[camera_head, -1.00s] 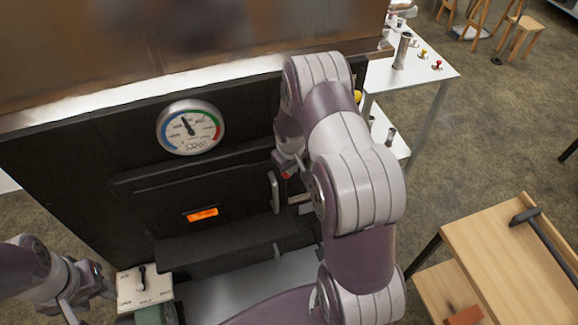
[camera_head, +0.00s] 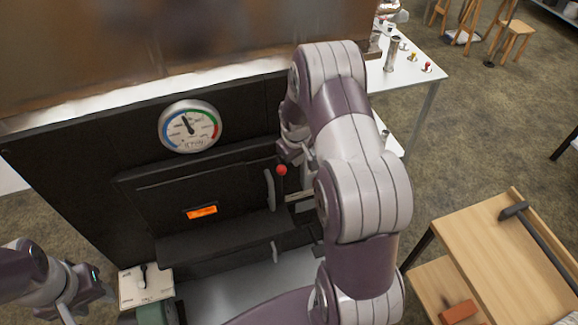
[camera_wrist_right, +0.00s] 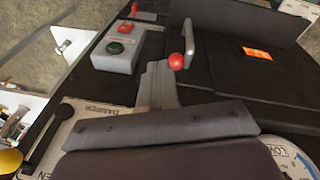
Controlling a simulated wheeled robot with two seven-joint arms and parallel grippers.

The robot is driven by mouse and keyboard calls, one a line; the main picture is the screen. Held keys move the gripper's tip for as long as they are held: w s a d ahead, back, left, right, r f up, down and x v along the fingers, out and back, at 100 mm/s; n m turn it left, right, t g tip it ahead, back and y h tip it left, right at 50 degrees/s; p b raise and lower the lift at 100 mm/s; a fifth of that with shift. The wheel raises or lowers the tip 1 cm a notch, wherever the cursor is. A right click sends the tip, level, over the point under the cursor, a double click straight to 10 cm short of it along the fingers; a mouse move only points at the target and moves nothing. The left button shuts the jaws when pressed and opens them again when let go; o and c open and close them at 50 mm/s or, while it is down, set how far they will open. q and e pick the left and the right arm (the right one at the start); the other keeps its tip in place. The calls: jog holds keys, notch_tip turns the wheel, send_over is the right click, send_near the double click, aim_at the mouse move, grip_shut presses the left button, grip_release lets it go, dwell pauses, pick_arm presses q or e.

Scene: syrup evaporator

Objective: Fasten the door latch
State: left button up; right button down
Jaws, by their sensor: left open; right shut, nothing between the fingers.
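The black firebox door (camera_head: 160,205), with an orange window (camera_head: 202,212), looks closed or nearly so in the head view; I cannot tell if it is flush. Its upright grey handle (camera_head: 269,188) is at its right edge. The latch lever's red ball (camera_head: 281,169) stands just right of the handle; its dark stem runs down below. The ball (camera_wrist_right: 176,61) and handle (camera_wrist_right: 188,40) also show in the right wrist view. My right gripper (camera_head: 290,150) is shut and empty, just above the ball; contact is unclear. My left gripper (camera_head: 88,304) is open at the lower left, away from the door.
A round gauge (camera_head: 190,127) sits above the door. A control box (camera_wrist_right: 118,52) with red and green buttons and a damper plate (camera_wrist_right: 75,138) lie near my right gripper. A wooden table (camera_head: 490,250) stands right.

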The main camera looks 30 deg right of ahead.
pick_arm(q)
jog(key=shift+w+d+f+b, duration=0.15)
jog(key=shift+w+f+b, duration=0.05)
jog(key=shift+w+f, duration=0.2)
jog(key=shift+w+d+f+b, duration=0.15)
jog(key=shift+w+f, duration=0.15)
jog(key=shift+w, duration=0.15)
pick_arm(e)
jog(key=shift+s+d+r, duration=0.15)
jog(key=shift+d+r, duration=0.7)
jog(key=shift+d, duration=0.2)
jog(key=shift+s+d+r, duration=0.1)
jog(key=shift+d+r, duration=0.75)
jog(key=shift+d, duration=0.15)
